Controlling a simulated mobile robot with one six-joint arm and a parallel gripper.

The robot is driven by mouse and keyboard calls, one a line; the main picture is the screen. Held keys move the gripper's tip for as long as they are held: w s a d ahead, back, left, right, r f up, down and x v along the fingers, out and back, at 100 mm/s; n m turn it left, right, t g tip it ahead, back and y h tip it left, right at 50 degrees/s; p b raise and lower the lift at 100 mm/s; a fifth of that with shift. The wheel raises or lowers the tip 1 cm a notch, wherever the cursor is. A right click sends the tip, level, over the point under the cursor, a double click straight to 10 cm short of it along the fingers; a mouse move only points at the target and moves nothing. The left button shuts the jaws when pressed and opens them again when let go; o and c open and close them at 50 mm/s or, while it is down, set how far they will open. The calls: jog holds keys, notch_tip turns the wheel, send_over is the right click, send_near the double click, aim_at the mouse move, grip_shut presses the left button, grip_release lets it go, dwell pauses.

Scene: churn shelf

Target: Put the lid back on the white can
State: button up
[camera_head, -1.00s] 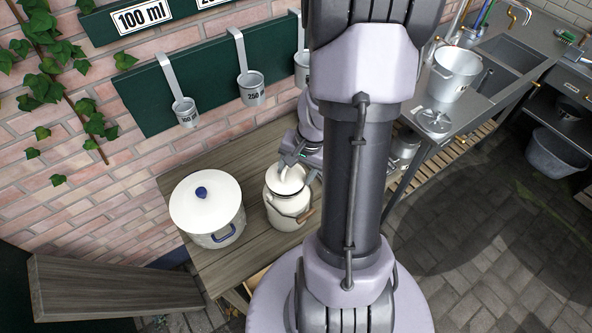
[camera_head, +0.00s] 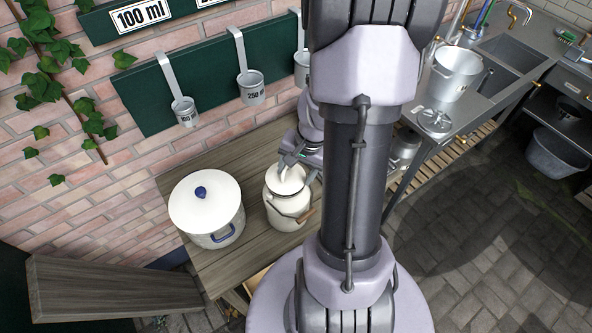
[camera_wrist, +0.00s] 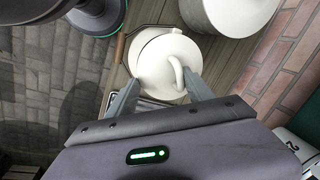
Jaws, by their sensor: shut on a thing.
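The white can (camera_head: 287,208) stands upright on the wooden table, with a wire bail and a wooden grip at its side. Its white lid (camera_head: 286,184) is at the can's mouth; in the wrist view the round lid (camera_wrist: 157,72) with its curved handle covers most of the can top. A crescent of the can's rim (camera_wrist: 150,36) shows beyond the lid, so the lid looks a little off centre. Whether it touches the rim I cannot tell. My gripper (camera_head: 285,166) is above the can, shut on the lid; its fingers (camera_wrist: 160,88) show on either side of the handle.
A white pot with a blue-knobbed lid (camera_head: 207,208) stands left of the can on the wooden table (camera_head: 255,255). Measuring cups (camera_head: 251,88) hang on the brick wall behind. A metal counter (camera_head: 475,110) with a pot (camera_head: 455,75) is at the right.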

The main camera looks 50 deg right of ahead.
dwell(0.4)
jog(key=o, duration=1.7)
jog(key=o, duration=0.3)
jog(key=p+v, duration=0.2)
jog(key=w+p+v, duration=0.1)
jog(key=v, duration=0.1)
jog(key=p+v, duration=0.2)
jog(key=v, duration=0.1)
jog(key=shift+w+a+r+p, duration=0.15)
jog(key=shift+w+a+p, duration=0.1)
jog(key=shift+a+p, duration=0.05)
grip_shut()
